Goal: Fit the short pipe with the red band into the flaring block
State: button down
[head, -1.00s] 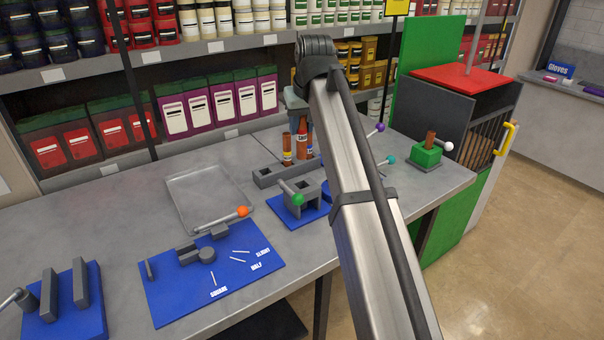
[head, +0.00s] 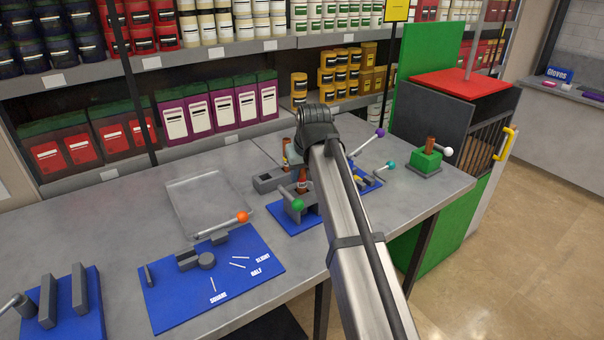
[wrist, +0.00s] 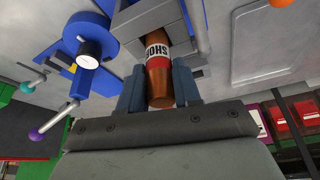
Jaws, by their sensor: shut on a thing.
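The short pipe is copper with a red band and a white label (wrist: 157,63); it also shows in the head view (head: 302,175). My gripper (wrist: 158,90) is shut on it near its rear end. The pipe's far end lies between the grey walls of the flaring block (wrist: 128,24). I cannot tell how deep it sits. In the head view the flaring block (head: 311,209) stands on a blue plate beside a green-knobbed lever, and the pipe rises upright above it. My arm hides part of the block and most of the gripper there.
A grey holder (head: 264,183) with another copper pipe (head: 286,150) stands just behind. Levers with purple (head: 380,132) and teal (head: 390,165) knobs lie to the right. A blue bending plate (head: 210,275) with an orange-knobbed lever and a clear tray (head: 208,200) lie left.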

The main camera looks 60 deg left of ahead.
jog(key=shift+f, duration=0.3)
jog(key=c, duration=0.8)
grip_release()
jog(key=v, duration=1.2)
jog(key=shift+r, duration=0.2)
